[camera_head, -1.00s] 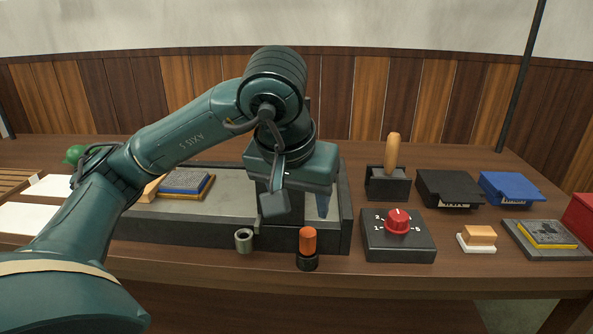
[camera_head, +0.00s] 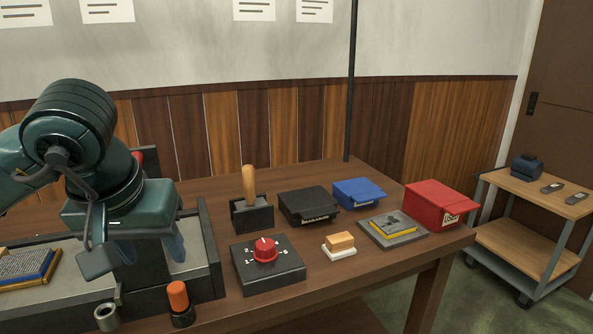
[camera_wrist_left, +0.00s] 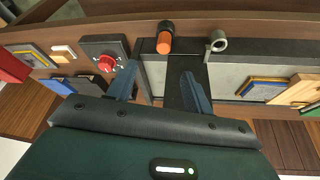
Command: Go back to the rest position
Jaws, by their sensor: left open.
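My left gripper (camera_wrist_left: 162,85) is open, with its two blue-grey fingers apart and nothing between them. In the head view my left arm comes in from the left, and the gripper (camera_head: 140,255) hangs over the right part of the grey casting bed (camera_head: 205,225). My right gripper is in neither view.
An orange-topped cylinder (camera_head: 178,296) and a metal ring (camera_head: 107,317) stand at the bed's front edge. To the right are a red-knob dial box (camera_head: 268,278), a wooden-handled tool (camera_head: 249,185), and black (camera_head: 308,205), blue (camera_head: 358,192) and red (camera_head: 440,204) boxes. A cart (camera_head: 545,215) stands beyond.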

